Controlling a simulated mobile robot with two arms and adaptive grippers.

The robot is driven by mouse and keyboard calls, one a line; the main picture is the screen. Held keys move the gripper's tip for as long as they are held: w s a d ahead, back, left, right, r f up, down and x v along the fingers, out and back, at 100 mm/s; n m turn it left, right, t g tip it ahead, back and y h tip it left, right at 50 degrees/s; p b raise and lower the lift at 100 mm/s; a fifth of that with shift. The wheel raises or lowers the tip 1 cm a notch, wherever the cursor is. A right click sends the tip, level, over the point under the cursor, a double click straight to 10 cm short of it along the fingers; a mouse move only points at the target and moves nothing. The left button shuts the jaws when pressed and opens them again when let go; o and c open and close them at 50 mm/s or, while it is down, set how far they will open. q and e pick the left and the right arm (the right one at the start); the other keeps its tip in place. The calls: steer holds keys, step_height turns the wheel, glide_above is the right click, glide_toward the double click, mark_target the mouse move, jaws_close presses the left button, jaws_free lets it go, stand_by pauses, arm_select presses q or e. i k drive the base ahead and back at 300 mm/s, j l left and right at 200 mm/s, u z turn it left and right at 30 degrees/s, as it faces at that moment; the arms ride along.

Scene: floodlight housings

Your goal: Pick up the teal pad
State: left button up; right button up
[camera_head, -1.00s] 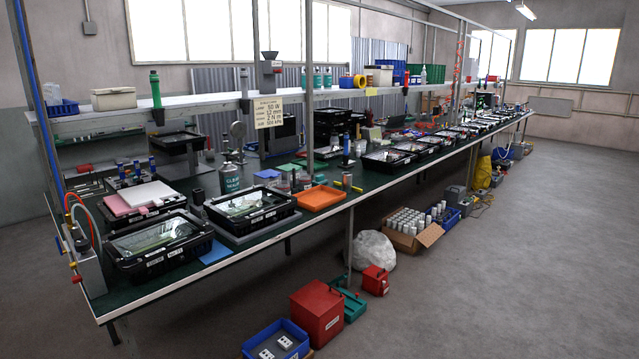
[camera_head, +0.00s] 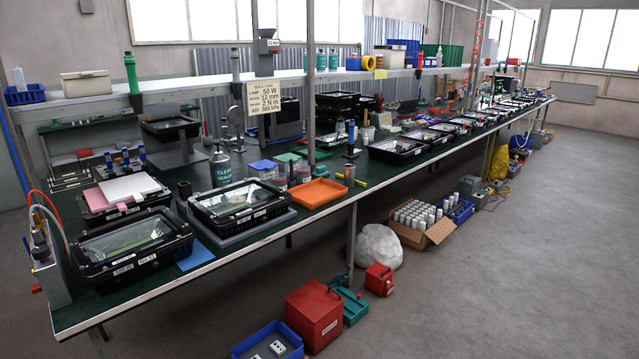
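A flat teal-green pad (camera_head: 288,157) lies on the dark green top of the long workbench (camera_head: 330,222), behind the jars. A flat blue pad (camera_head: 262,165) lies just to its left and nearer. Another blue pad (camera_head: 196,256) lies near the bench's front edge, between two black floodlight housings. Neither of my grippers shows in the view.
Black housings (camera_head: 240,203) and (camera_head: 133,245) and an orange tray (camera_head: 318,193) stand along the bench front. A spray bottle (camera_head: 220,166) and jars (camera_head: 280,181) stand near the pads.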

mark_target(321, 170)
steer(key=i+l+z, duration=0.25)
steer(key=i, duration=0.3)
steer(key=i+l+z, duration=0.2)
steer(key=i, duration=0.35)
steer(key=i+l+z, duration=0.1)
steer(key=i+z, duration=0.15)
steer(key=i, duration=0.3)
